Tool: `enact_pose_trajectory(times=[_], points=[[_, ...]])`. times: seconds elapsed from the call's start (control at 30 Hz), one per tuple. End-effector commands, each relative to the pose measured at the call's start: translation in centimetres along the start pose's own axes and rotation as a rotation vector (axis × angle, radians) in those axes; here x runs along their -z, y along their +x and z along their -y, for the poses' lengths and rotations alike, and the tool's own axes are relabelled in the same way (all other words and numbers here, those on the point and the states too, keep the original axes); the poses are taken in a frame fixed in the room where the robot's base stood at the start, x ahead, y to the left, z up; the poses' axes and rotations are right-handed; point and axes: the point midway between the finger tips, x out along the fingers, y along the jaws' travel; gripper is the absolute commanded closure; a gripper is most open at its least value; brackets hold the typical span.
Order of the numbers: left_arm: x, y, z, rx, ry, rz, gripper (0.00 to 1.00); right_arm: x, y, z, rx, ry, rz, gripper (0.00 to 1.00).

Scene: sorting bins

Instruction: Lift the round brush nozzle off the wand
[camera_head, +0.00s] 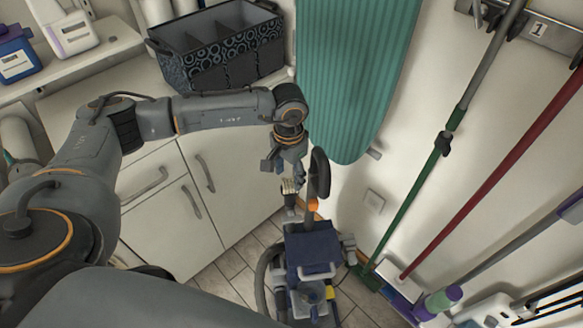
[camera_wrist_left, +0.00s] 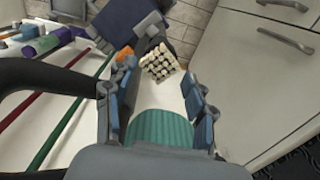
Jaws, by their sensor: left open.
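The round brush nozzle (camera_head: 289,186) shows as a small cream bristled piece beside the dark upright wand and hose handle (camera_head: 319,172) of a vacuum cleaner (camera_head: 313,248). In the left wrist view the nozzle (camera_wrist_left: 159,64) has its pale bristle tufts facing the camera, just beyond the fingertips. My left gripper (camera_head: 284,166) is open and empty, above the nozzle. In the left wrist view its blue-padded fingers (camera_wrist_left: 155,98) stand apart, with the nozzle between their lines and farther out. How the nozzle sits on the wand is hidden. My right gripper is not in view.
A teal ironing board (camera_head: 355,75) leans on the wall close behind my left gripper. White cabinets (camera_head: 175,200) stand to the left, with a patterned caddy (camera_head: 217,45) on top. Green and red long-handled tools (camera_head: 487,178) lean at the right. Tiled floor (camera_head: 235,275) shows below.

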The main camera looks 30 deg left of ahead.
Motion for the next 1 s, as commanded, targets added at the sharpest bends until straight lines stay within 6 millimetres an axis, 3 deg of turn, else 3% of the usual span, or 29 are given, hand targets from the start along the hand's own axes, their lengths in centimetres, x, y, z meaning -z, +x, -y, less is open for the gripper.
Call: enact_pose_trajectory(times=[0.1, 0.17, 0.43, 0.6, 0.8, 1.0], points=[[0.0, 1.3, 0.0, 0.0, 0.0, 0.001, 0.45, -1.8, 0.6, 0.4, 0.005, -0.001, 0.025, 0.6], [0.0, 1.9, 0.0, 0.0, 0.0, 0.002, 0.45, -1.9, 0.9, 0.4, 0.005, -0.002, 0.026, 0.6], [-0.2, 5.5, -0.2, -0.004, 0.002, 0.006, 0.45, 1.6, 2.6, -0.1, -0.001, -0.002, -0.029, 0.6], [-0.2, 7.7, -0.3, -0.005, 0.003, 0.005, 0.45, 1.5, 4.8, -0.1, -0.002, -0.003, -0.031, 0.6], [-0.2, 9.3, -0.4, -0.007, 0.004, 0.005, 0.45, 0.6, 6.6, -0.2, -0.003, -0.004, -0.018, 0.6], [-0.2, 9.5, -0.4, -0.008, 0.005, 0.005, 0.45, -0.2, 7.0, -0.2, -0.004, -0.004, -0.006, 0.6]])
